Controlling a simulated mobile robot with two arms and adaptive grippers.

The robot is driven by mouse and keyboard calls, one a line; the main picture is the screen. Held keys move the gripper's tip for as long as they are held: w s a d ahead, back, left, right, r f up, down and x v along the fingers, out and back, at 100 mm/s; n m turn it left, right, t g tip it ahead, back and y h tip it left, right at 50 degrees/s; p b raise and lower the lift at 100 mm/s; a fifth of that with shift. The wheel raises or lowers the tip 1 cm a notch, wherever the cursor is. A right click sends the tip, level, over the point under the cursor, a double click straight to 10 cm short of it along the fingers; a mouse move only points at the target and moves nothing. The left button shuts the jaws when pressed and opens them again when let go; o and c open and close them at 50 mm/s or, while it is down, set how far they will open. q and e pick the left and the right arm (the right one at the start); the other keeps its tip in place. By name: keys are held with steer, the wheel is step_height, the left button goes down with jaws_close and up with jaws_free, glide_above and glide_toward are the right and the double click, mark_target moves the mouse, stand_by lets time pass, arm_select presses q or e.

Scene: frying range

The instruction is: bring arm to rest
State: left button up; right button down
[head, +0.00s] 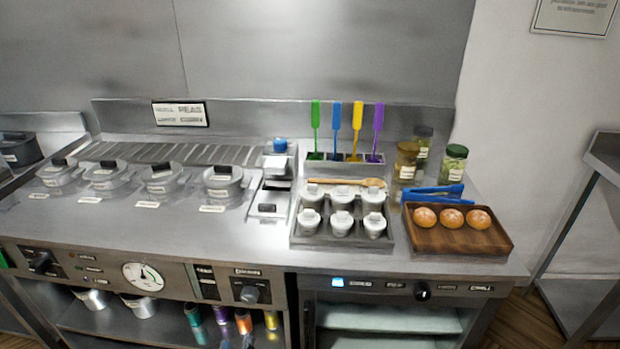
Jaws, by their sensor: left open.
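Only the tips of my left gripper (236,343) show, at the bottom edge of the head view, in front of the lower shelf with coloured bottles. They are apart, with nothing seen between them. The rest of that arm is out of the picture. My right gripper is not in view.
The steel counter (120,223) holds lidded clear containers (222,181), a tray of white cups (340,222), a wooden tray (440,240) with buns, blue tongs (437,193) and jars (454,163). Coloured bottles (243,320) stand on the shelf below. The counter's front left is clear.

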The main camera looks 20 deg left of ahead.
arm_select(q)
steer(key=s+d+f+m+g+h, duration=0.2)
steer(key=s+d+f+g, duration=0.1)
steer(key=f, duration=0.6)
steer(key=s+d+f+m+g+h, duration=0.1)
steer(key=s+d+f+m+g, duration=0.2)
steer(key=f, duration=0.6)
steer(key=s+d+f+m+g+h, duration=0.2)
steer(key=s+f+g, duration=0.15)
steer(key=f, duration=0.55)
steer(key=s+f+m+g, duration=0.2)
steer(key=s+f, duration=0.2)
steer(key=s, duration=0.3)
steer(key=s+a+f+m+g, duration=0.1)
steer(key=s+f+g, duration=0.2)
steer(key=s+f, duration=0.2)
steer(key=s+a+f+m+g, duration=0.1)
steer(key=s+f, duration=0.3)
steer(key=s, duration=0.7)
steer(key=shift+f+m+g+y, duration=0.15)
steer(key=shift+m+g+y, duration=0.25)
steer(key=shift+m+g, duration=0.4)
